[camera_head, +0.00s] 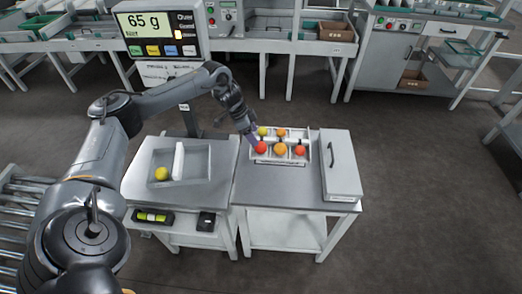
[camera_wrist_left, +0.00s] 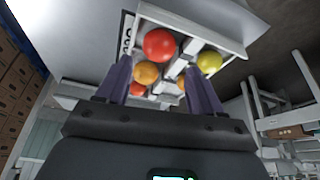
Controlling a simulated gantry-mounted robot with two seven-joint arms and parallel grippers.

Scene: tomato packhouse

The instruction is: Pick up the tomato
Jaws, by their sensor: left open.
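Several tomatoes sit in a white divided tray on the grey table. In the head view they include a yellow-green one (camera_head: 262,131), an orange one (camera_head: 281,132), a front-left red one (camera_head: 261,147), a larger orange one (camera_head: 280,149) and a right-hand red one (camera_head: 299,150). My left gripper (camera_head: 252,137) is at the tray's left end, close to the front-left red tomato. In the left wrist view its two purple fingers (camera_wrist_left: 158,66) are apart, with nothing held. A red tomato (camera_wrist_left: 159,44) and a yellow one (camera_wrist_left: 209,62) show beyond them; the fingers partly hide others. My right gripper is out of view.
A yellow tomato (camera_head: 161,174) lies in a grey divided bin (camera_head: 200,178) to the left. A white lidded box (camera_head: 341,165) stands right of the tray. A display (camera_head: 160,33) reads 65 g. A spirit level (camera_head: 152,217) lies below the bin. The table front is clear.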

